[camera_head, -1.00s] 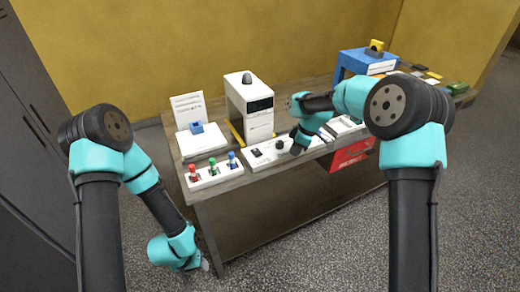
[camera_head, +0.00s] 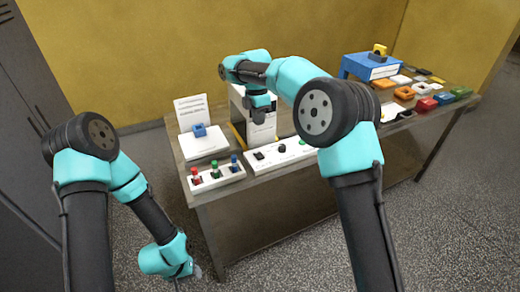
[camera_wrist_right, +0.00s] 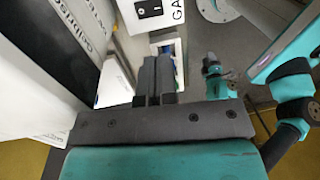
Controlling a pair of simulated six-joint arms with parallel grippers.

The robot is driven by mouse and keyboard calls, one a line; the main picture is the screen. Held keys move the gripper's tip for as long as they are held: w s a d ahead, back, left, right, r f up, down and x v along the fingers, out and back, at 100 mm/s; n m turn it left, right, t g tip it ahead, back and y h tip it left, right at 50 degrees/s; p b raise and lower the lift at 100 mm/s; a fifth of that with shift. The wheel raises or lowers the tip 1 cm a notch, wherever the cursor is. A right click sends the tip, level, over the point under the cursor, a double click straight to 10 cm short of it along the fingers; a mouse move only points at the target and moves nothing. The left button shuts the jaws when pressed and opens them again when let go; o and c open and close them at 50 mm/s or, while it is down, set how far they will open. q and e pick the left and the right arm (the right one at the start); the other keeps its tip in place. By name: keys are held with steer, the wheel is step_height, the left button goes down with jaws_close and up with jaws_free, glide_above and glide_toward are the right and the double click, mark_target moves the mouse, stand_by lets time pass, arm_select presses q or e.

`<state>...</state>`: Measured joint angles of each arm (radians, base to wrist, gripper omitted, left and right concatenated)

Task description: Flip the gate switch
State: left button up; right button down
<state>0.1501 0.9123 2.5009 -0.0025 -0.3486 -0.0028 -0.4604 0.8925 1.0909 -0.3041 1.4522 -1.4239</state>
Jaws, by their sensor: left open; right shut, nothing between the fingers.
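A black rocker switch (camera_head: 259,155) sits at the left end of a long white panel (camera_head: 270,164) near the table's front edge. In the right wrist view the black rocker (camera_wrist_right: 148,9) shows white marks, beside lettering that begins "GA". Which side is pressed I cannot tell. My right gripper (camera_head: 258,116) is shut and empty, above and behind the panel, in front of the white machine. In the right wrist view its closed fingers (camera_wrist_right: 156,78) are apart from the switch. My left gripper (camera_head: 193,271) hangs low before the table's front left corner, away from the panel; its fingers are barely visible.
The white machine (camera_head: 240,97) stands close behind my right gripper. A strip with red, green and blue switches (camera_head: 216,178) lies left of the panel. A white stand with a blue block (camera_head: 199,130) is behind it. A blue box (camera_head: 368,66) and several coloured pieces occupy the right side.

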mark_target(260, 158)
steer(key=f, duration=0.4)
steer(key=s+f, duration=0.1)
steer(key=f, duration=0.9)
steer(key=shift+s+d, duration=0.3)
steer(key=shift+d, duration=0.05)
steer(key=shift+a, duration=0.15)
